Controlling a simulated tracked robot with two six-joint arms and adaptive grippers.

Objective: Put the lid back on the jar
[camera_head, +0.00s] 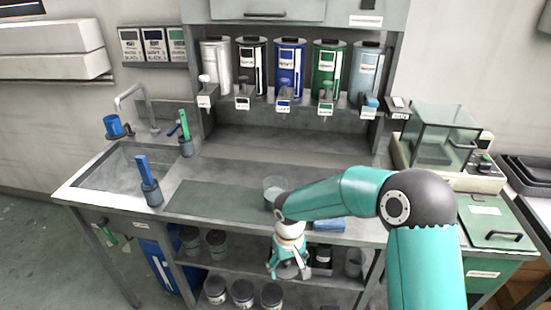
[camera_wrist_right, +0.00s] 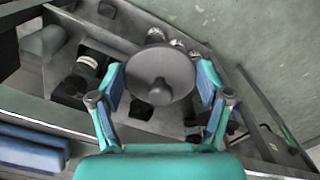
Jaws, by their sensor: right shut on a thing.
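A clear, lidless glass jar (camera_head: 274,184) stands upright on the green-grey mat on the counter, partly covered by my right arm. My right gripper (camera_head: 288,268) hangs just in front of the counter's front edge, nearer than the jar. It is shut on a round grey lid (camera_wrist_right: 160,76), with one finger at each side of the lid's rim. The lid's knob faces the right wrist camera. In the head view the lid (camera_head: 292,271) shows only partly, under the fingers. My left gripper is in neither view.
The mat (camera_head: 215,200) is bare left of the jar. A blue block (camera_head: 330,224) lies at the counter's front edge, right of my gripper. Several containers, one a grey jar (camera_head: 215,240), stand on shelves below. A brush holder (camera_head: 152,194) stands by the sink (camera_head: 125,172).

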